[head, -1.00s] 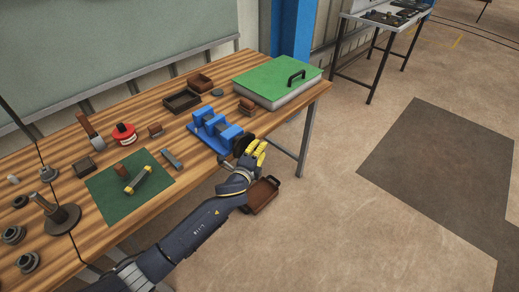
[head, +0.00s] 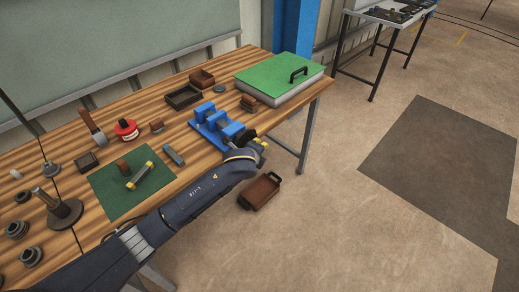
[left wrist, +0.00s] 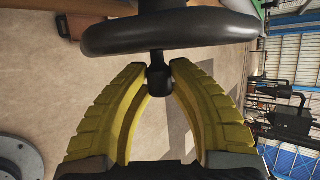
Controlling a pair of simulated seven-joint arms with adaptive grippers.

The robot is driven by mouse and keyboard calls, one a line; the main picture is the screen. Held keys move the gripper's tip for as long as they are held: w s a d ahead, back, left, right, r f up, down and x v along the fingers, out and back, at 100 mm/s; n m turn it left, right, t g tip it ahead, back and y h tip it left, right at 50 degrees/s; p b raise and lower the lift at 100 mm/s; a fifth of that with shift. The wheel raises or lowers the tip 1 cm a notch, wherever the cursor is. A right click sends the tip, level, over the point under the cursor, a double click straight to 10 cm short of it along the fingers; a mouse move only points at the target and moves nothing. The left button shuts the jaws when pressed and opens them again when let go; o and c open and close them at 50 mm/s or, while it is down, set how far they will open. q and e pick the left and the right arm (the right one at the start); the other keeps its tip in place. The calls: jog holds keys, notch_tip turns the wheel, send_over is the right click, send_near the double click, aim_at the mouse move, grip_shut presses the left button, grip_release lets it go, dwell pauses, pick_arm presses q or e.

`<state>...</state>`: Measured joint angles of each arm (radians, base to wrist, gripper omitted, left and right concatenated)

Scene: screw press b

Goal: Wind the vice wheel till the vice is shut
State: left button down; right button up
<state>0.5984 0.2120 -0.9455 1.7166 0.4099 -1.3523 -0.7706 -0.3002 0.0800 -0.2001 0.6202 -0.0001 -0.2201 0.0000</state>
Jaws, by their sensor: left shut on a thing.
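The blue vice (head: 212,122) is fixed near the front edge of the bench, with a visible gap between its blue blocks. Its dark wheel (head: 246,134) faces the front and is partly hidden by my left gripper (head: 262,149). In the left wrist view the wheel (left wrist: 168,32) spans the top, seen nearly edge-on. A short black handle knob (left wrist: 158,79) sticks out from it between the yellow fingertips. My left gripper (left wrist: 159,82) is shut on this knob. My right gripper is not in view.
A green-topped case (head: 280,78) stands right of the vice. A green mat (head: 112,205) with small parts lies to the left. Open floor lies to the right.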

pick_arm(q)
jog(key=shift+a+f+g+y, duration=0.15)
jog(key=shift+f+g+y, duration=0.05)
jog(key=shift+g+y, duration=0.1)
dwell(0.4)
jog(key=c, duration=1.2)
grip_release()
jog(key=shift+r, duration=0.1)
jog(key=v, duration=1.2)
